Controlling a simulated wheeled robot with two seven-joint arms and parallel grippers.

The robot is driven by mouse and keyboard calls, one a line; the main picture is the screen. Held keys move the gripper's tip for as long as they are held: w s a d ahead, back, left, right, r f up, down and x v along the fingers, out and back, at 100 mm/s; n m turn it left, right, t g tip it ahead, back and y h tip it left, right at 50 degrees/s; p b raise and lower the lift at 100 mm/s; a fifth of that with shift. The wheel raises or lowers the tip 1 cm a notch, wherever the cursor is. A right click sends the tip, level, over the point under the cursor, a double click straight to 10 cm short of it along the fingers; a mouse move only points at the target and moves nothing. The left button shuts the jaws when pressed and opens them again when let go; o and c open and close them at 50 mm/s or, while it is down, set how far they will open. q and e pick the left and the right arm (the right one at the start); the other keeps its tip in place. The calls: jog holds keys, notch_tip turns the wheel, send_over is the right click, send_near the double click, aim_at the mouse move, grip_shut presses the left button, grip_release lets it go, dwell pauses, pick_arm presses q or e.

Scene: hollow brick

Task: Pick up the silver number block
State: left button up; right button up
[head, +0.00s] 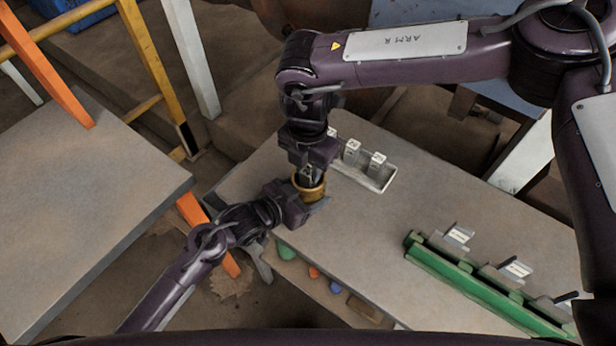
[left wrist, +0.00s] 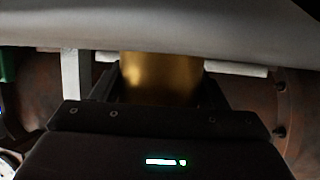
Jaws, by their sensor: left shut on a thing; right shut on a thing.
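Silver number blocks stand in a pale tray (head: 381,183) at the back of the table: one block (head: 352,148) near its middle, another (head: 377,161) near its right end, and one (head: 331,132) partly hidden behind my right arm. My left gripper (head: 306,197) is shut on a brass cup (head: 309,191). The cup also shows between its fingers in the left wrist view (left wrist: 160,78). My right gripper (head: 312,174) points down at the cup's mouth. It is shut on a small silver-grey thing, mostly hidden by the fingers and cup; I cannot tell which.
A green rack (head: 480,288) with several white-labelled grey pieces (head: 458,235) stands at the table's (head: 430,190) front right. Coloured pieces (head: 314,272) lie below the front edge. Another grey table (head: 80,210) stands left, across a gap. The middle of the table is clear.

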aim_at(308, 170)
pick_arm(q)
jog(key=o, duration=1.4)
pick_arm(e)
notch_tip(308, 170, up, 10)
pick_arm(q)
jog(key=shift+a, duration=0.1)
jog(key=v, duration=1)
jog(key=shift+s+a, duration=0.1)
jog(key=shift+s, duration=0.15)
jog(key=shift+s+a+r, duration=0.4)
jog(key=shift+a+r, duration=0.05)
